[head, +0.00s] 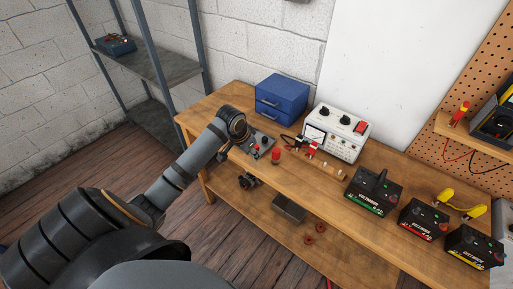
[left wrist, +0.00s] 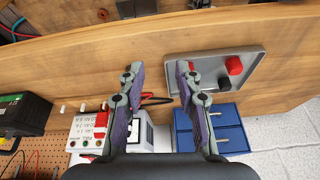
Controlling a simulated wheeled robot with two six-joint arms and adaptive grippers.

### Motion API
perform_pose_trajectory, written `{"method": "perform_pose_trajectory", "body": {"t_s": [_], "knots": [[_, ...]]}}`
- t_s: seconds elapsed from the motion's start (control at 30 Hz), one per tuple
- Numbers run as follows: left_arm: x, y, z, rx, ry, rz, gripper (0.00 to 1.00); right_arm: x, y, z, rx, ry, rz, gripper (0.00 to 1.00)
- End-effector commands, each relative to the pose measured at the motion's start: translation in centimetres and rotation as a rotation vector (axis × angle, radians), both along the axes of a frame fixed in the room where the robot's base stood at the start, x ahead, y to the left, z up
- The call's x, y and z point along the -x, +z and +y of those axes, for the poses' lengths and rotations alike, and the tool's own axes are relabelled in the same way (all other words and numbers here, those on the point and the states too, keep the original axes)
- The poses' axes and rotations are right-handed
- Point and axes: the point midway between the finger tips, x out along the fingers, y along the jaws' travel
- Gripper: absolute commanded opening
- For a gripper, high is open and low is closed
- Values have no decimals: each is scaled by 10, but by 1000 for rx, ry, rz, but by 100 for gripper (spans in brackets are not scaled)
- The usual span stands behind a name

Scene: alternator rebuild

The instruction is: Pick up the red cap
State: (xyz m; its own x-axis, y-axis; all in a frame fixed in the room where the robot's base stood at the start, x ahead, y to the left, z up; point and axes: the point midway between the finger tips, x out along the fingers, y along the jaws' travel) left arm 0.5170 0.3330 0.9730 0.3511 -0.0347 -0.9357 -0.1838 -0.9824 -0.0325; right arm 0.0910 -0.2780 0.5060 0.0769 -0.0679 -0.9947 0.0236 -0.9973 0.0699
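The red cap (left wrist: 234,65) lies in a shallow grey tray (left wrist: 253,57) on the wooden bench, beside a black piece (left wrist: 222,82), in the left wrist view. My left gripper (left wrist: 159,68) is open and empty, with its fingers spread above the bench. One finger overlaps the tray's near corner, and the cap is outside the gap, to its right. In the head view my left arm reaches over the tray (head: 268,138), and its gripper partly hides the tray. A red cylinder (head: 276,155) stands at the tray's right side there. My right gripper is out of view.
Blue drawers (head: 282,95) stand behind the tray, and a white tester (head: 338,132) with leads is to their right. Black battery boxes (head: 374,192) stand farther right. A grey bin (head: 289,208) sits on the lower shelf. The front bench edge is close to the tray.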

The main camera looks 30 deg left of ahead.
Motion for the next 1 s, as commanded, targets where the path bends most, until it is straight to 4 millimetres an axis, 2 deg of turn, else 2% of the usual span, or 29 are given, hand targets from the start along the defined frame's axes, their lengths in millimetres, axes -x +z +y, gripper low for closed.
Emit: {"method": "perform_pose_trajectory", "body": {"t_s": [0.03,0.13,0.2,0.33,0.43,0.67,0.87,1.0], "knots": [[-11,14,12,2,8,-8,34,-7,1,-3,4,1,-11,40],[-26,33,29,18,23,-20,34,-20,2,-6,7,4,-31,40],[-33,43,37,28,31,-25,34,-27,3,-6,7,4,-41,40],[-36,47,41,36,36,-28,34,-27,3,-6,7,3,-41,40],[-39,39,40,41,38,-26,34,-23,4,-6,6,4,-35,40],[-54,4,37,39,38,-26,34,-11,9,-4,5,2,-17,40],[-56,-4,38,36,37,-27,34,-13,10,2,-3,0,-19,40],[-63,-20,35,40,38,-23,34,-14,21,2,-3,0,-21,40]]}}
